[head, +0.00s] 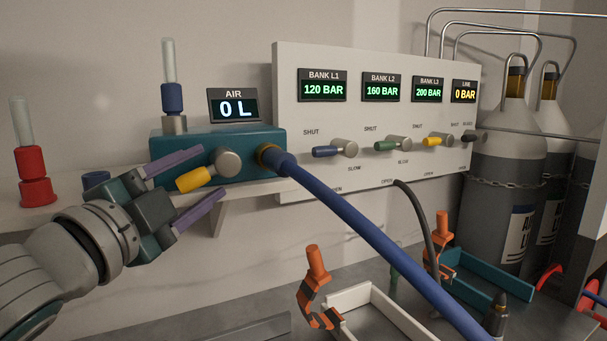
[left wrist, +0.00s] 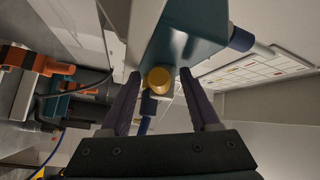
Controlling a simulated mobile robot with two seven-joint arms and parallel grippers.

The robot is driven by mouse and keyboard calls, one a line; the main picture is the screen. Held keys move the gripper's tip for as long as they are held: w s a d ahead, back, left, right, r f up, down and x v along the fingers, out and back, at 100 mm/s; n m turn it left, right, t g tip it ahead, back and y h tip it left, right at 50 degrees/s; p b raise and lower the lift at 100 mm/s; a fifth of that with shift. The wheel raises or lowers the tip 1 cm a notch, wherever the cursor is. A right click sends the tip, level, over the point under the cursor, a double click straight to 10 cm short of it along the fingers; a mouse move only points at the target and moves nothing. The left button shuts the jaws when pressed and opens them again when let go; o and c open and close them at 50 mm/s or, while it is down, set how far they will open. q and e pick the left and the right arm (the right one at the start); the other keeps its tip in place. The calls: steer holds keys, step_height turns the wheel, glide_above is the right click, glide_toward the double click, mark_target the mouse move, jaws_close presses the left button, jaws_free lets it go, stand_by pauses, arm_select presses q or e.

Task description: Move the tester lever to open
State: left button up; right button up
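The tester is a teal box (head: 240,140) on a white shelf, with a display (head: 233,106) reading AIR 0 L. Its yellow lever (head: 195,180) points left and slightly down from a round grey pivot (head: 228,162). My left gripper (head: 212,171) is open at the tester's front, one purple finger above the lever and one below. In the left wrist view, the lever's yellow end (left wrist: 158,80) shows between the two open fingertips (left wrist: 159,75), with a gap visible on each side. I cannot tell how deep the lever sits between them. My right gripper is not in view.
A blue hose (head: 360,235) runs from the tester down to the right. A white panel (head: 375,115) with several levers and displays stands at right, with grey cylinders (head: 505,150) beyond. Clear tubes with red (head: 34,165) and blue (head: 172,97) fittings stand nearby. Orange clamps (head: 318,285) are below.

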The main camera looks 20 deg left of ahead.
arm_select(q)
steer(key=s+f+b, duration=0.1)
steer(key=s+b, duration=0.1)
steer(key=s, duration=0.8)
steer(key=shift+d, duration=0.35)
steer(key=shift+w+f, duration=0.1)
